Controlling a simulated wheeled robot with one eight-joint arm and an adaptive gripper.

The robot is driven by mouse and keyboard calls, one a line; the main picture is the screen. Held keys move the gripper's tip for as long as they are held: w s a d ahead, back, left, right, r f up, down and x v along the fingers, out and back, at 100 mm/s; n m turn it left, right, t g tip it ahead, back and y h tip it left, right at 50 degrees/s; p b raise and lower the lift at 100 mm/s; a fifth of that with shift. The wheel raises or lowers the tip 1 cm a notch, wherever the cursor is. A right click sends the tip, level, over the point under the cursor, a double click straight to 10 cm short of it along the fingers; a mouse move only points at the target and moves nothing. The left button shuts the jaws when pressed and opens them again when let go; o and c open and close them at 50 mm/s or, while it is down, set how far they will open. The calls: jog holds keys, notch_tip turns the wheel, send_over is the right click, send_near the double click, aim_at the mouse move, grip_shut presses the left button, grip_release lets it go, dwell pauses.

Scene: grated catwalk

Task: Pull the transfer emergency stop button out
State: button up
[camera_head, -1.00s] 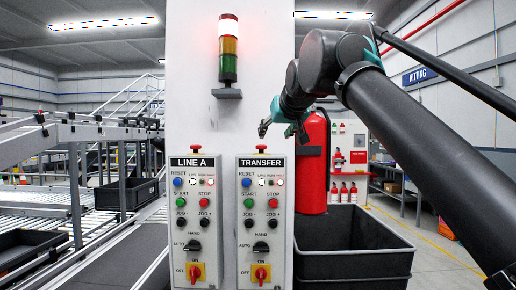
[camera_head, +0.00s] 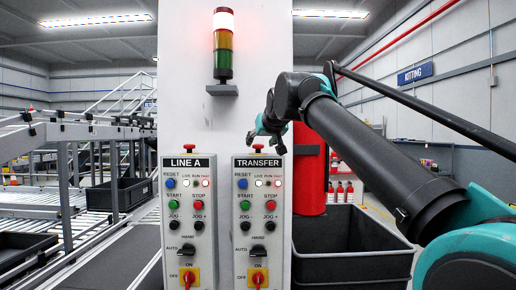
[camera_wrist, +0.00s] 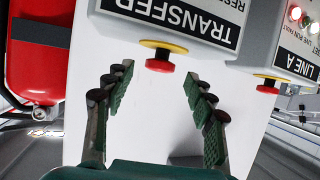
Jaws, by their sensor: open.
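The transfer emergency stop button (camera_head: 258,147) is a red mushroom head on top of the control box labelled TRANSFER (camera_head: 258,215). In the wrist view the red button (camera_wrist: 160,65) shows with a yellow collar between it and the box. My gripper (camera_head: 266,138) is just above the button in the head view. In the wrist view my gripper (camera_wrist: 158,95) is open and empty, its two green-padded fingers on either side of the line to the button. The button lies just beyond the fingertips and does not appear to be touched.
The LINE A box (camera_head: 188,215) with its own red button (camera_head: 189,148) stands to the left. A red fire extinguisher (camera_head: 309,175) and a black bin (camera_head: 350,245) are at the right. A stack light (camera_head: 223,45) is on the white column above.

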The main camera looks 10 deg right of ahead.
aim_at(258, 147)
jog(key=shift+x, duration=2.65)
jog(key=shift+c, duration=0.5)
jog(key=c, duration=1.1)
jog(key=shift+r, duration=0.85)
jog(key=o, duration=1.2)
jog(key=v, duration=1.2)
